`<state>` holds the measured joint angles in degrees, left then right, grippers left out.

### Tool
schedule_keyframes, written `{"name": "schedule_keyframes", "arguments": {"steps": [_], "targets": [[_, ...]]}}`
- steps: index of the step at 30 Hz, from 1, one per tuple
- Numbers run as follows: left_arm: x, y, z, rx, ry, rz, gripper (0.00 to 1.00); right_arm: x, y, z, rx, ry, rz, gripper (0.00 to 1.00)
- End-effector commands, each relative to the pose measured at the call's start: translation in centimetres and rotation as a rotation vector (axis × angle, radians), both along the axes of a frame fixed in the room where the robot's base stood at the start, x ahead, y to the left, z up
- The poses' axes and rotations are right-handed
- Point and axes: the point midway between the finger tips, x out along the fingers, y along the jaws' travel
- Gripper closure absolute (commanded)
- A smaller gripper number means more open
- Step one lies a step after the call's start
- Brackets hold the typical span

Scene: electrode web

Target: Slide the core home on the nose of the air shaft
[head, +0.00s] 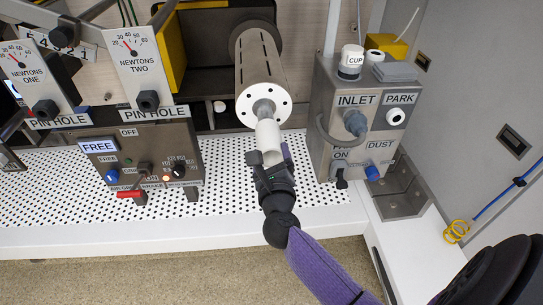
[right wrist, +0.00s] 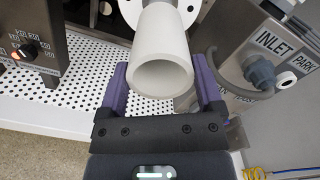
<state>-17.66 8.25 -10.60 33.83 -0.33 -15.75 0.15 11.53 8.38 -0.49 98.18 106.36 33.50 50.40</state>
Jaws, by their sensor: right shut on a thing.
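The core (head: 268,136) is a plain white tube. My right gripper (head: 271,160) is shut on it, one purple finger on each side. In the right wrist view the core (right wrist: 163,70) has its open end towards me. The air shaft (head: 260,65) is a thick grey cylinder with a flange face ringed by holes, and its grey nose (head: 263,107) sticks out towards me. The core's far end is at the nose, roughly in line with it. I cannot tell how far it sits over the nose. My left gripper is not in view.
A grey box with an INLET label (head: 355,101) and hose stands close at the right, a CUP (head: 351,59) on top. A control panel (head: 140,158) with knobs and a red lever stands at the left. The white perforated deck (head: 226,185) is clear between them.

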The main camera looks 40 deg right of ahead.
Motion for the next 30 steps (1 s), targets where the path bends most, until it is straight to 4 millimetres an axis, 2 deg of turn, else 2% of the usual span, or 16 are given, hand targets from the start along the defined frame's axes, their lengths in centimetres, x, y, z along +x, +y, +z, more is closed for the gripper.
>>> {"name": "schedule_keyframes", "arguments": {"steps": [8,21,30], "targets": [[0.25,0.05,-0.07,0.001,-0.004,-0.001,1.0,0.01,0.0,0.01,0.0,-0.001,0.0,1.0],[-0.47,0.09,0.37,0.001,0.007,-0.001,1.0,0.01,0.0,0.0,0.0,0.0,0.001,1.0],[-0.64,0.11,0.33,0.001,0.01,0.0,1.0,0.62,-0.33,-0.02,-0.001,0.0,0.001,1.0]]}}
